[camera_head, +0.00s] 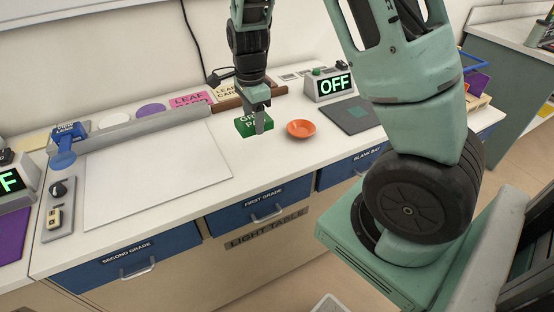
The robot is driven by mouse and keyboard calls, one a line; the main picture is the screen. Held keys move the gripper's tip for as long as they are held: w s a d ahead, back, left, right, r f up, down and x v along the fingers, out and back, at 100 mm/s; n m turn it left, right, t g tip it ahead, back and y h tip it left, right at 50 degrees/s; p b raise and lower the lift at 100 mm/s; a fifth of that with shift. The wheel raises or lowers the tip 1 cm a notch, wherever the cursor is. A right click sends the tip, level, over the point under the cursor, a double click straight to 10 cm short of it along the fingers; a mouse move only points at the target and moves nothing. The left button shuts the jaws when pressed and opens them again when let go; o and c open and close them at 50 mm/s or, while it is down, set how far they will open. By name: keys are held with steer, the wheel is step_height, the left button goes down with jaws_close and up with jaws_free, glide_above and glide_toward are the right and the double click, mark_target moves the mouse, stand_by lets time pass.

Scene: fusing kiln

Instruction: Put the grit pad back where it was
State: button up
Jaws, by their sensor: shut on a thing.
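The green grit pad (244,127), with white lettering on it, is in the middle of the head view, over the back part of the white light table. My gripper (260,118) points down from above and is shut on the pad, with a grey finger across its front face. The finger hides part of the lettering. I cannot tell whether the pad's underside touches the table top or is slightly above it.
An orange dish (301,129) stands just right of the pad. A dark mat (350,116) and an OFF display box (330,85) are farther right. Pink (191,99) and yellow (227,91) cards and a brown rail (228,104) are behind. A pale panel (155,170) lies left.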

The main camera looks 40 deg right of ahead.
glide_above(258, 156)
step_height(258, 156, down, 5)
steer(key=shift+f, duration=0.2)
steer(key=shift+w+f+p, duration=0.1)
steer(key=shift+f+p, duration=0.2)
steer(key=shift+f, duration=1.95)
steer(key=shift+f, duration=0.1)
steer(key=o, duration=0.9)
steer(key=shift+o, duration=0.2)
